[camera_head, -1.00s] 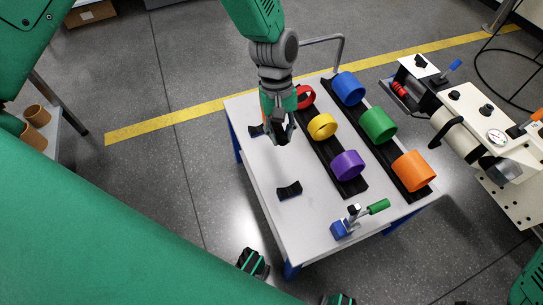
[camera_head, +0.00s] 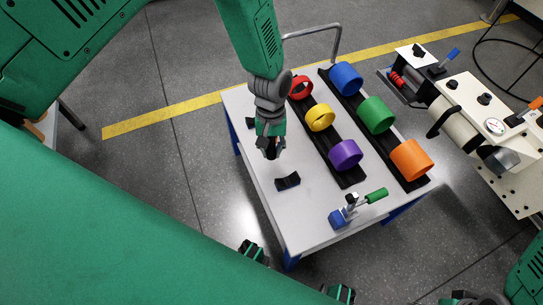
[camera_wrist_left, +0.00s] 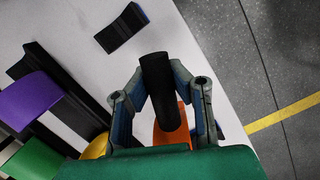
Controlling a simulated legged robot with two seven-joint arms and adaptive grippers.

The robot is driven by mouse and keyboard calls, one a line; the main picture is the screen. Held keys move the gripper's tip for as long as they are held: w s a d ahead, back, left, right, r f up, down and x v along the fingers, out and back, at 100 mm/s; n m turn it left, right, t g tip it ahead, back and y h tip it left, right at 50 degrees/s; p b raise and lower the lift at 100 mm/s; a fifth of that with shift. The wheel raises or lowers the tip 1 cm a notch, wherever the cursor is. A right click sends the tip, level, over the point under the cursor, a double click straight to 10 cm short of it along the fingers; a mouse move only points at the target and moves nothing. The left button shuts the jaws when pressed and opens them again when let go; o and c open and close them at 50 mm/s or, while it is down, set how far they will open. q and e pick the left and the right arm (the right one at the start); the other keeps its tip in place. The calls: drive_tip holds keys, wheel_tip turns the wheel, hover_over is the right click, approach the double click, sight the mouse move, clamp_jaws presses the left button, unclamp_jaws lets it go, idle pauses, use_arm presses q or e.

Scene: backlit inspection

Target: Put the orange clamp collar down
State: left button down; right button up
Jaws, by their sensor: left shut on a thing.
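My left gripper (camera_head: 270,150) hangs over the left part of the white table (camera_head: 262,185). In the left wrist view its fingers (camera_wrist_left: 163,98) are shut on an orange piece with a black cylindrical part, which appears to be the orange clamp collar (camera_wrist_left: 172,128). The gripper base hides part of it. In the head view the fingers hide the orange part. I cannot tell whether the piece touches the table. My right gripper is not clearly in view.
A black cradle block (camera_head: 288,181) lies in front of the gripper; another (camera_head: 251,122) lies behind. Two black racks hold red, yellow, purple (camera_head: 345,154), blue, green and orange (camera_head: 411,160) rings. A white machine (camera_head: 470,120) stands right.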

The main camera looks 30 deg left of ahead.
use_arm(q)
drive_tip(key=shift+f+b, duration=0.5)
drive_tip(key=shift+f, duration=1)
drive_tip(key=shift+f, duration=0.15)
drive_tip(key=c, duration=1.5)
unclamp_jaws()
drive_tip(key=r+p, duration=0.1)
drive_tip(key=r, duration=0.3)
drive_tip(key=w+r+p, duration=0.1)
drive_tip(key=r+p, duration=0.1)
drive_tip(key=r, duration=0.2)
drive_tip(key=w+a+r+p, duration=0.1)
drive_tip(key=r, duration=0.3)
